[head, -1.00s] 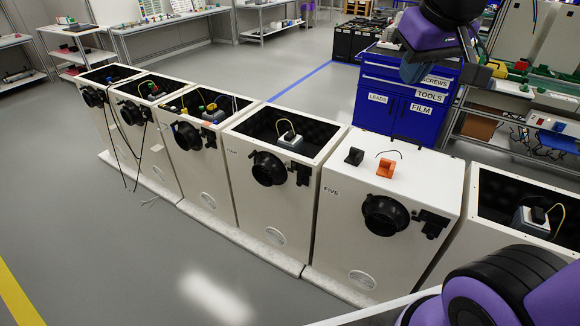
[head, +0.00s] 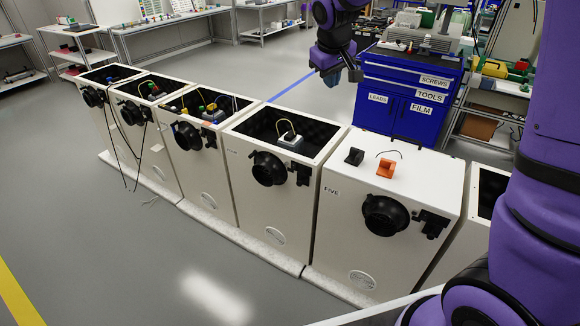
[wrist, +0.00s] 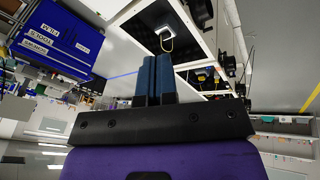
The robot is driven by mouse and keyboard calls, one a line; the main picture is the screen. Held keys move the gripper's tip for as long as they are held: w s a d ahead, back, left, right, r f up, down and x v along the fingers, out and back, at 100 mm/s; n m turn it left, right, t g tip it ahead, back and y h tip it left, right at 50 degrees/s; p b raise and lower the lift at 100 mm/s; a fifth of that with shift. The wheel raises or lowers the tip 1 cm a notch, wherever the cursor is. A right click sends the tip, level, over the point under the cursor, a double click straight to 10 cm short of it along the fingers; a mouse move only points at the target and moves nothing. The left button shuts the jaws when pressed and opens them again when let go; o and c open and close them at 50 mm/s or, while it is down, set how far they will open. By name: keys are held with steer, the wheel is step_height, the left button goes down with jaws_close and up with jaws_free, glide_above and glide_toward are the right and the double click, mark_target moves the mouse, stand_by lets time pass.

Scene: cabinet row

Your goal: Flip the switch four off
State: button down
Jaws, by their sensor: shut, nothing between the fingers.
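The fourth cabinet (head: 283,197) is white with an open top, left of the cabinet labelled FIVE. Inside it sits a small light box with a dark top and a yellow wire, the switch four (head: 291,142). Its on or off position is too small to tell. In the wrist view the light box (wrist: 165,34) shows at the top, beyond the fingertips, with its yellow wire loop towards me. My gripper (head: 333,78) is in the air above and behind the fourth cabinet, apart from it. Its blue fingers (wrist: 154,62) are shut together and empty.
The FIVE cabinet (head: 340,225) has a closed top with a black block (head: 354,156) and an orange block (head: 386,167) on it. Open cabinets continue left. A blue tool cabinet (head: 405,95) stands behind. Clear floor lies in front of the row.

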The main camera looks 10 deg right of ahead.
mark_target(294, 167)
steer(key=w+a+f+n, duration=0.1)
steer(key=w+a+f, duration=0.2)
steer(key=f, duration=0.8)
steer(key=w+a+f+n+h, duration=0.1)
steer(key=w+a+f+n, duration=0.1)
steer(key=w+a+f, duration=0.2)
steer(key=w+a+f+n, duration=0.2)
steer(key=w+f, duration=0.7)
steer(key=f, duration=1.1)
steer(key=shift+a+f+h, duration=0.2)
steer(key=shift+a+h, duration=0.2)
steer(key=shift+a, duration=0.4)
steer(key=shift+w, duration=0.1)
steer(key=w+d+f, duration=0.2)
steer(key=f, duration=0.1)
steer(key=w+d+f, duration=0.1)
steer(key=w+f, duration=0.1)
steer(key=w+d+f, duration=0.1)
steer(key=d+f, duration=0.1)
steer(key=f, duration=0.1)
steer(key=shift+w+d+f, duration=0.3)
steer(key=shift+w+d, duration=0.05)
steer(key=shift+w, duration=0.05)
